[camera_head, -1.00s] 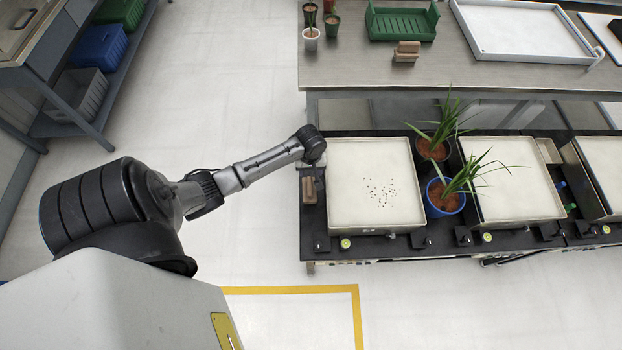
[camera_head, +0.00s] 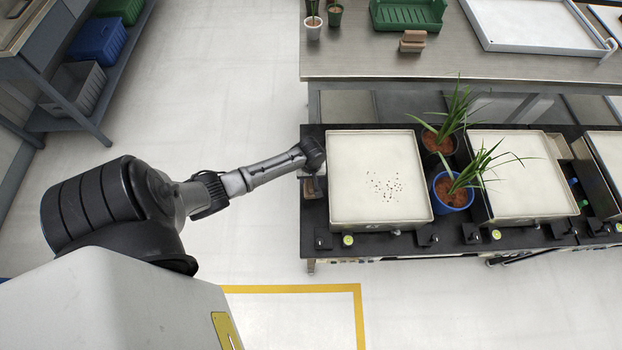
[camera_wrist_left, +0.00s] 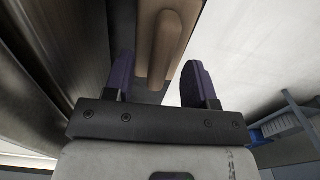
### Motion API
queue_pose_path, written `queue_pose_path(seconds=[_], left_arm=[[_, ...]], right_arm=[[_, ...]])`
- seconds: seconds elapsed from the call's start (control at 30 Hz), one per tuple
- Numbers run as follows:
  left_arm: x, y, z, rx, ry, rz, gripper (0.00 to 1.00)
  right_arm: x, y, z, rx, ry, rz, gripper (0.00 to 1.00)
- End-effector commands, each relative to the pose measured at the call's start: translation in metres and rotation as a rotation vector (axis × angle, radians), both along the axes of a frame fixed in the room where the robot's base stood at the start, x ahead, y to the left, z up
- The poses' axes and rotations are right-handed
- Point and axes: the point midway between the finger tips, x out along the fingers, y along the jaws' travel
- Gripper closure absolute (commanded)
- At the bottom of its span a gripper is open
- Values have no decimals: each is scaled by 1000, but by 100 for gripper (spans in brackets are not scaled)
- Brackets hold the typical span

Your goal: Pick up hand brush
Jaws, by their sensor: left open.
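The hand brush (camera_head: 312,188) is a small brown wooden piece on the black bench's left end, beside the left weighing tray. Its far part is hidden by my left wrist in the head view. In the left wrist view the brush (camera_wrist_left: 166,45) shows as a tan block with a raised rounded grip. My left gripper (camera_wrist_left: 158,75) is open, with its two dark fingers on either side of the brush's line. I cannot tell whether they touch it. In the head view its fingers are hidden under the wrist. My right gripper is not in view.
The left weighing tray (camera_head: 378,217) holds scattered dark specks, close to the brush. Two potted plants, one in a blue pot (camera_head: 452,193), stand between the trays. A steel table (camera_head: 350,65) behind carries a green crate (camera_head: 408,15).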

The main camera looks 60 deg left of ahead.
Motion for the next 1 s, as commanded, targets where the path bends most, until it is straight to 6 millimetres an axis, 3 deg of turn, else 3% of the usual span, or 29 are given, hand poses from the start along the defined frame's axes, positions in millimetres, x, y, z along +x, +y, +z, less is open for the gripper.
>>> queue_pose_path(seconds=[0.1, 0.37, 0.9, 1.0], left_arm=[[0, 0, -16, 0, 1, 0, 49], [0, 0, -17, 1, 0, -1, 49], [0, 0, -17, 1, 0, -1, 100], [0, 0, -17, 1, 0, -1, 100]], right_arm=[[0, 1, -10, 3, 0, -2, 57], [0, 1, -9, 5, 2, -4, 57], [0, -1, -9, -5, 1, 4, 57], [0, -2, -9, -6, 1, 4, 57]])
